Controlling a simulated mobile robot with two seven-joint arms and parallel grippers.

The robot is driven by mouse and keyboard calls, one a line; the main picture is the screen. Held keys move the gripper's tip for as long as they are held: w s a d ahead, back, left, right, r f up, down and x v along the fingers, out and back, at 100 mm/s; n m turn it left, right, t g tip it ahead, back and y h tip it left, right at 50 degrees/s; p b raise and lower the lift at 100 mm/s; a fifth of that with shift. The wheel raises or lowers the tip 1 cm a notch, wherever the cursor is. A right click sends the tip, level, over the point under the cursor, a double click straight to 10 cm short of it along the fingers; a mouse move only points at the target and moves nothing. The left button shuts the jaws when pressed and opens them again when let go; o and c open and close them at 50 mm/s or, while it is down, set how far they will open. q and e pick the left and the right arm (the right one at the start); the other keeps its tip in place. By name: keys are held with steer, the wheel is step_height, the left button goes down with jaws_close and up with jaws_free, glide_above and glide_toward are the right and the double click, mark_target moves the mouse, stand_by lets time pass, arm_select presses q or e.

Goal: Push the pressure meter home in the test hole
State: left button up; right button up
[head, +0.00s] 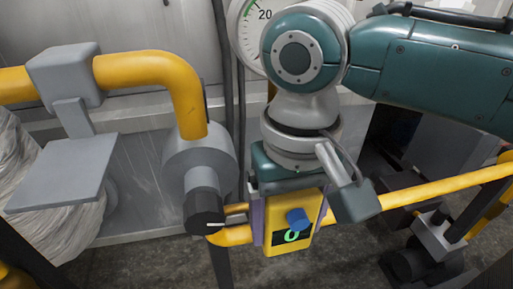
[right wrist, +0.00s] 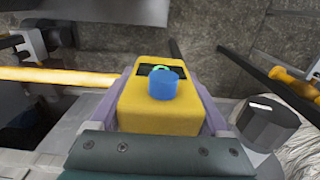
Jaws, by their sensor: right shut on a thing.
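The pressure meter (head: 279,228) is a yellow box with a blue knob and a dark display showing a green 0. My right gripper (head: 288,207) points down and is shut on it, with one lilac finger on each side. In the right wrist view the meter (right wrist: 150,118) sits between the fingers (right wrist: 165,115). A short yellow-orange stub (head: 236,209) shows between the meter and the grey valve body (head: 199,160) to its left. I cannot make out the test hole, nor whether the meter touches the fitting. My left gripper is not in view.
A black knob (head: 203,212) with a white mark sits on the valve body, close left of the meter. A yellow pipe (head: 440,190) runs off to the right. A dial gauge (head: 246,30) is behind my arm. A grey plate (head: 65,172) stands at the left.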

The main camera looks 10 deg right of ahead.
steer(key=shift+w, duration=0.5)
steer(key=o, duration=1.2)
steer(key=shift+o, duration=0.2)
steer(key=shift+r, duration=0.1)
step_height(320, 180, up, 10)
steer(key=shift+f+p, duration=0.1)
steer(key=shift+p, duration=1.05)
steer(key=shift+s, duration=0.15)
